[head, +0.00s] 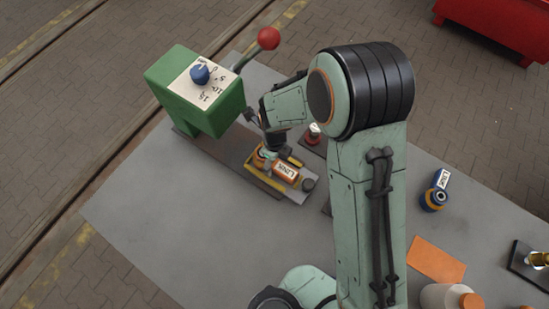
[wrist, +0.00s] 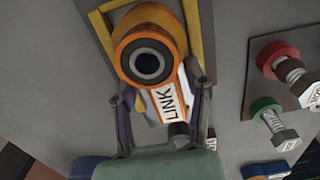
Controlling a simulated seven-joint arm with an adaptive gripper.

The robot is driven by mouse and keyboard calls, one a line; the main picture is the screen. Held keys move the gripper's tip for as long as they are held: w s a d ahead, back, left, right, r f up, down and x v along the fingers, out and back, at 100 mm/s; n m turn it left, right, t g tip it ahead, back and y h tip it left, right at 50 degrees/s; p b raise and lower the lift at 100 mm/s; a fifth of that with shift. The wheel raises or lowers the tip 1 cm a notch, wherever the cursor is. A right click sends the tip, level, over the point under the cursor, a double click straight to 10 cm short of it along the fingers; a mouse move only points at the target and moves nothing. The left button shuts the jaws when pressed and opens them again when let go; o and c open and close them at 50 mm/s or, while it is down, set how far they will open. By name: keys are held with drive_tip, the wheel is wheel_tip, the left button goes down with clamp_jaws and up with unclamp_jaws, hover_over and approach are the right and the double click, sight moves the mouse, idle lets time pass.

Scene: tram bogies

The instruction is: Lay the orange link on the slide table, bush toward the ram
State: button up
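The orange link (head: 287,172) lies on the slide table (head: 264,187) between yellow rails, its label facing up. In the wrist view the link's orange bush (wrist: 150,48), with a dark bore, sits at the top between the yellow rails. My gripper (wrist: 161,98) has one finger on each side of the link's shank, and gaps show beside the shank, so it looks open around the link. In the head view my gripper (head: 270,155) is low over the bush end.
A red lever ball (head: 269,38) rises behind the press. Red and green bolts (wrist: 267,112) are right of my gripper. The bench's left front is clear.

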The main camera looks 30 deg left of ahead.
sight(275, 163)
drive_tip(key=shift+o, duration=0.3)
wheel_tip(275, 163, up, 12)
idle(0.4)
idle(0.4)
drive_tip(key=d+r+n, duration=0.4)
drive_tip(key=d, duration=0.4)
drive_tip(key=d+r+n, duration=0.3)
drive_tip(key=d+n, duration=0.1)
drive_tip(key=d, duration=0.4)
drive_tip(key=s+d+r+n, duration=0.2)
drive_tip(key=s+d+n, duration=0.7)
drive_tip(key=d+n, duration=0.1)
drive_tip(key=shift+s+r+n+y, duration=0.2)
drive_tip(key=shift+n+y, duration=0.2)
drive_tip(key=shift+n, duration=0.2)
